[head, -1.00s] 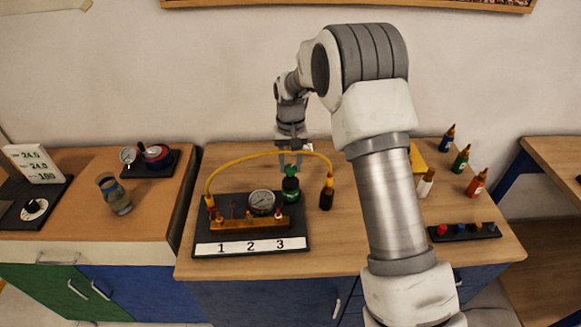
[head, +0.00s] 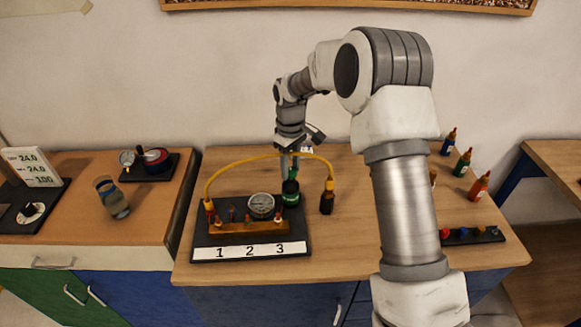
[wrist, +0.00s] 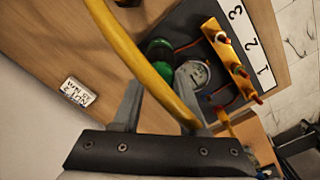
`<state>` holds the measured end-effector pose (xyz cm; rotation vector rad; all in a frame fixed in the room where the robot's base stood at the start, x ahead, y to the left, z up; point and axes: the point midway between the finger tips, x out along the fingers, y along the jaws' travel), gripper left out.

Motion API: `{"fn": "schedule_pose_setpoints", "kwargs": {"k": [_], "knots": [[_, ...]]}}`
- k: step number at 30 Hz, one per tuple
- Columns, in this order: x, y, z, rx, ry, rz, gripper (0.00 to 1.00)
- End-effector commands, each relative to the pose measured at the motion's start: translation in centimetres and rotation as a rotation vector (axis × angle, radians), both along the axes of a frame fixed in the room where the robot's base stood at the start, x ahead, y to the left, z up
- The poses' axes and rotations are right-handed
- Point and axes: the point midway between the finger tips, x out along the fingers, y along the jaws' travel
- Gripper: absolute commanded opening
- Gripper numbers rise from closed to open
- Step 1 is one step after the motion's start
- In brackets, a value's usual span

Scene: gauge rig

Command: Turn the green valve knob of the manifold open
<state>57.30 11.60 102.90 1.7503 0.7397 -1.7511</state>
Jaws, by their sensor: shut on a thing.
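The manifold is a black board (head: 203,240) with a wooden block (head: 228,229), a round gauge (head: 261,205) and a strip marked 1, 2, 3. The green valve knob (head: 294,173) stands on a dark green body (head: 290,192) at the board's back right. It also shows, partly hidden, in the wrist view (wrist: 157,46). My gripper (head: 289,172) points down from above, its fingers shut on the knob. The wrist view also shows my gripper (wrist: 160,98). The knob's turn angle cannot be read.
A white label (wrist: 78,92) lies on the bench. Bottles (head: 463,162) and a black rack (head: 474,235) stand right; a glass (head: 112,197) stands left.

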Motion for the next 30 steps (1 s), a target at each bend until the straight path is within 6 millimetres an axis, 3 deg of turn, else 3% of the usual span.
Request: {"fn": "schedule_pose_setpoints", "kwargs": {"k": [19,20,21,25,30], "knots": [[0.08,0.02,0.12,0.0,-0.003,0.052,0.0],[0.08,0.02,0.12,0.0,-0.003,0.052,0.44],[0.08,0.02,0.12,0.0,-0.003,0.052,0.51],[0.06,0.01,0.08,0.001,-0.002,0.052,0.72],[0.04,0.01,0.04,0.0,-0.001,0.051,0.72]]}}
